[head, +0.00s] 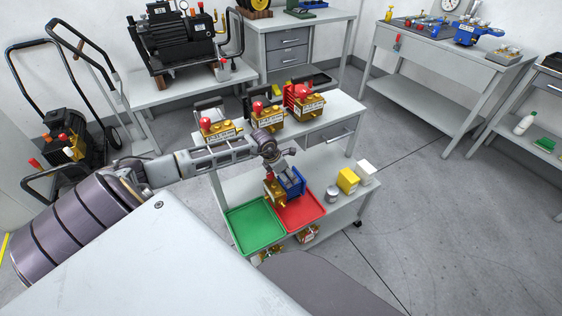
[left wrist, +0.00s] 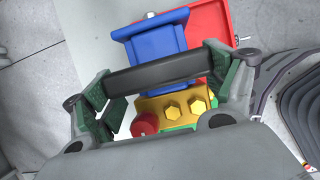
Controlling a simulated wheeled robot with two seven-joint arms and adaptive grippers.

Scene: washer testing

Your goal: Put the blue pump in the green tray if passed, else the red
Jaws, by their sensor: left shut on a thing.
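My left gripper (head: 272,150) is shut on the blue pump (head: 291,183). In the left wrist view the finger pads of the gripper (left wrist: 160,80) sit at both ends of the pump's black handle. That view shows the pump's blue body (left wrist: 157,45), brass block with hex bolts and a red knob. The pump is at the back edge of the red tray (head: 304,212), near its border with the green tray (head: 257,226). I cannot tell whether it touches the red tray. Both trays look otherwise empty. My right gripper is not in view.
Three brass pumps with red knobs, one of them (head: 219,130), stand on the upper bench shelf behind my left arm. A grey can (head: 332,194), a yellow box (head: 347,180) and a white box (head: 366,171) stand right of the red tray. Floor at right is clear.

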